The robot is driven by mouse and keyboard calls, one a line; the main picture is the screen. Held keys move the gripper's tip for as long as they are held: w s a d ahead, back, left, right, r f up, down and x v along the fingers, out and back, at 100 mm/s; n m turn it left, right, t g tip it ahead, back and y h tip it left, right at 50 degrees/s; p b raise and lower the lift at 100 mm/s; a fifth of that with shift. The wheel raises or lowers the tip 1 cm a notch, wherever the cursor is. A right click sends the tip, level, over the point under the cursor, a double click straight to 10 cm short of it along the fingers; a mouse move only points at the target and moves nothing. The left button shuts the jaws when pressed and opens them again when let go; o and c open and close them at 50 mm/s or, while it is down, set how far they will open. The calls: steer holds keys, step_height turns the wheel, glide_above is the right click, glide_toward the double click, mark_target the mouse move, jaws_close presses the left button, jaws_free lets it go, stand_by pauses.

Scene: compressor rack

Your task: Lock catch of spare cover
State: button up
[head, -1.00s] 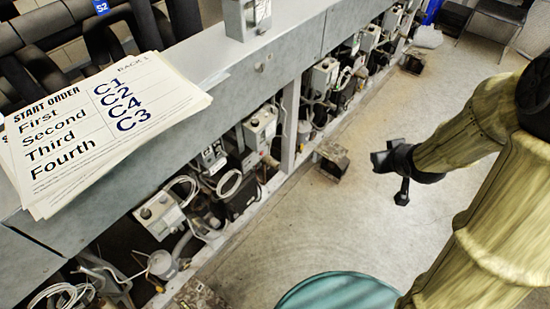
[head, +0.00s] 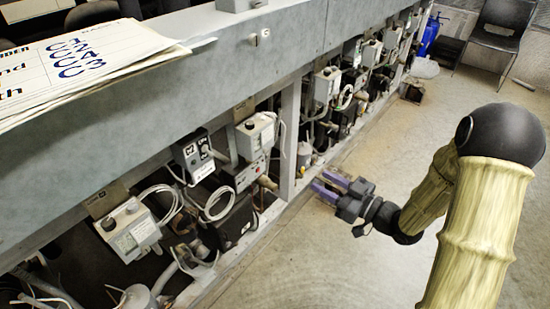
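My gripper (head: 324,184) is low over the floor in front of the rack, pointing left toward it. Its two purple fingers are apart with nothing seen between them. Several boxes with dials and covers sit in the rack's open bays: a pale box (head: 130,230) at lower left, a dark-fronted box (head: 194,156), a pale box (head: 256,136) and another pale box (head: 327,85) farther along. I cannot tell which carries the spare cover. No catch is clear enough to make out.
The grey rack beam (head: 190,115) runs along the bays, with a post (head: 289,140) between them. Paper cards (head: 90,65) lie on top. Cables and pipes crowd the bays. The floor (head: 300,265) is mostly clear. A black chair (head: 492,38) stands at the back.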

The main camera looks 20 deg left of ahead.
steer(key=shift+a, duration=0.25)
steer(key=b, duration=0.1)
glide_toward(267, 152)
steer(key=x, duration=0.8)
steer(key=shift+w+a, duration=0.1)
jaws_close()
